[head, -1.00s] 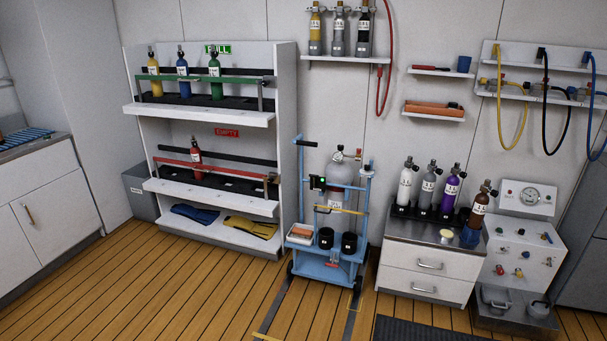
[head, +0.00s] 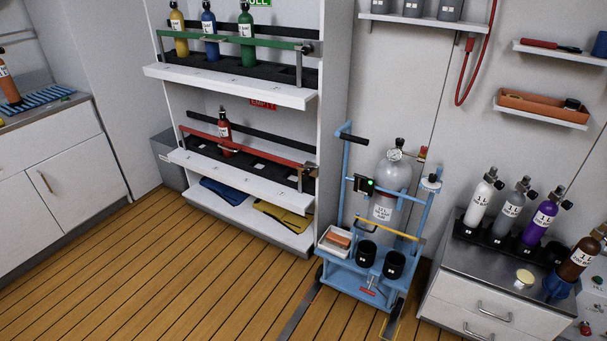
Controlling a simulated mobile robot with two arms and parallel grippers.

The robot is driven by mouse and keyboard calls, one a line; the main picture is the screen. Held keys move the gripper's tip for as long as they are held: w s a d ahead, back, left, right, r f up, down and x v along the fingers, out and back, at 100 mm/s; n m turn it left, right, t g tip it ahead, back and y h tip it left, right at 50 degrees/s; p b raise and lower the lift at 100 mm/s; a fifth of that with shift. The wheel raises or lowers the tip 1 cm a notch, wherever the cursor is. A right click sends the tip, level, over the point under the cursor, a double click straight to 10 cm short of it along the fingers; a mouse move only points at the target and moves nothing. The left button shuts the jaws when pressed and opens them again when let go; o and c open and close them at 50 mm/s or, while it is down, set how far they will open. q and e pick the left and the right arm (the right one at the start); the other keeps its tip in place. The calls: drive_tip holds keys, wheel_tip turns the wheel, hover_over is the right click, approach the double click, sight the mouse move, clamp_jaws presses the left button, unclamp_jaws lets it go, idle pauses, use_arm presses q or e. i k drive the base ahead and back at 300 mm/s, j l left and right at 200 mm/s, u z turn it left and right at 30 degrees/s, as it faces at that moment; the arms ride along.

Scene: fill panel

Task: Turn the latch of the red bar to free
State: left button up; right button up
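The red bar (head: 262,151) runs across the front of the lower shelf of the white rack on the left side of the head view. Neither of my grippers shows in the head view.
A blue cart (head: 345,274) with a large grey cylinder stands right of the rack. A green bar (head: 240,42) crosses the upper shelf before three cylinders. A drawer cabinet (head: 490,305) stands at the right. The wooden floor (head: 190,280) before the rack is clear.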

sight(305, 173)
drive_tip(key=i+j, duration=1.1)
